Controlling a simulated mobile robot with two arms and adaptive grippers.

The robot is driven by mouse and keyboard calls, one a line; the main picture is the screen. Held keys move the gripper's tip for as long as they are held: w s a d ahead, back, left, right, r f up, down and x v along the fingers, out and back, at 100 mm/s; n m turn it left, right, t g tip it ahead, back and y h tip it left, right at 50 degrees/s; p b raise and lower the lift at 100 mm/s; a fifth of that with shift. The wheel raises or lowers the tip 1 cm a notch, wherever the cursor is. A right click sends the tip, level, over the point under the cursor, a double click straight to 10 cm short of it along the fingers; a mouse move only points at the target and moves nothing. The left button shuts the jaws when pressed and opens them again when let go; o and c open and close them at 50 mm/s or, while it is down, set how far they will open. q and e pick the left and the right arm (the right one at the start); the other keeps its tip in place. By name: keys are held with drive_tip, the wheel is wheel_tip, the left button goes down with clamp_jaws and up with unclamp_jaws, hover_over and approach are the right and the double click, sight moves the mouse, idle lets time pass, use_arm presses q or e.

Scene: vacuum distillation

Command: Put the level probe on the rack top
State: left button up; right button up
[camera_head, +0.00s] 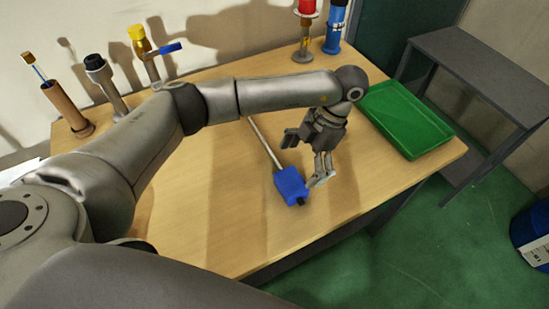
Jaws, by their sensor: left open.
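The level probe lies on the wooden table, with a blue block head (290,185) toward the near edge and a thin pale rod (262,140) running back and left. My left gripper (320,179) points down at the right side of the blue head. It is open, and its fingers are beside the head; I cannot tell if they touch it. The rack, with a flat dark grey top (480,75), stands to the right behind the table. Its far end is partly out of the picture. My right gripper is not in view.
A green tray (449,135) sits on the table's right end. Several upright items line the back, including a brown cylinder (66,108), a yellow-topped valve (145,52), a red-topped stand (304,32) and a blue bottle (334,30). The rack top looks bare. A blue drum (533,238) stands right.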

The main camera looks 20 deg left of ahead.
sight(292, 180)
use_arm(q)
drive_tip(key=shift+s+a+f+p, duration=0.1)
drive_tip(key=shift+s+f+p, duration=0.2)
drive_tip(key=shift+f+p, duration=0.2)
drive_tip(key=p+x, duration=0.1)
drive_tip(key=x, duration=0.2)
drive_tip(key=shift+s+f, duration=0.15)
drive_tip(key=shift+a+f, duration=0.15)
drive_tip(key=shift+f, duration=0.3)
drive_tip(key=shift+c, duration=0.3)
drive_tip(key=shift+c, duration=1.2)
drive_tip(key=shift+r, duration=0.1)
drive_tip(key=c, duration=1.3)
